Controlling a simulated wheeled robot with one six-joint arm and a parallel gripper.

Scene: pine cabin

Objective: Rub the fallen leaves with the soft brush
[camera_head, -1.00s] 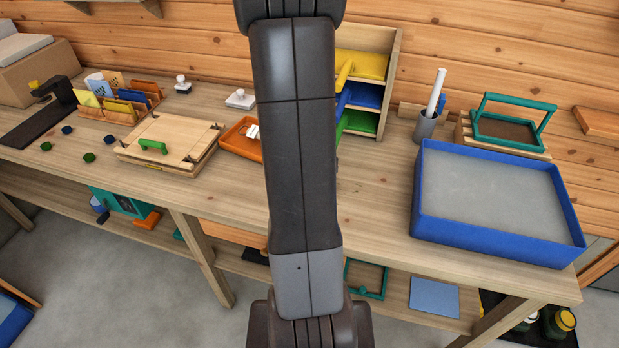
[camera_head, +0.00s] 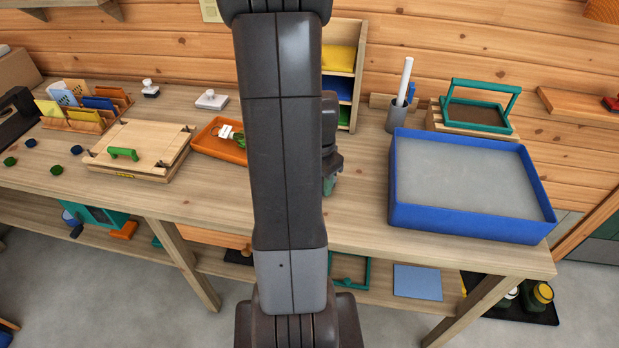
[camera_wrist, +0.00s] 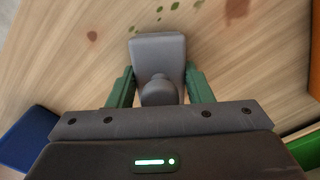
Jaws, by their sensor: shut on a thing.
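My gripper (camera_head: 331,184) shows in part to the right of my dark arm link, low over the bench top (camera_head: 362,205). In the wrist view its green fingers (camera_wrist: 160,88) are shut on a grey block with a round knob, which I take to be the soft brush (camera_wrist: 158,52). Flat green marks (camera_wrist: 160,17) and reddish-brown spots (camera_wrist: 237,8) lie on the wood beyond the brush; they may be the leaves, but I cannot tell. Whether the brush touches the wood is unclear. My arm hides the middle of the bench in the head view.
A large blue tub (camera_head: 472,222) with a grey surface stands right of my gripper. An orange tray (camera_head: 212,142) holding white and green things is on the left, near a wooden press (camera_head: 140,150). A shelf unit (camera_head: 355,80) and grey cup (camera_head: 396,115) stand behind.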

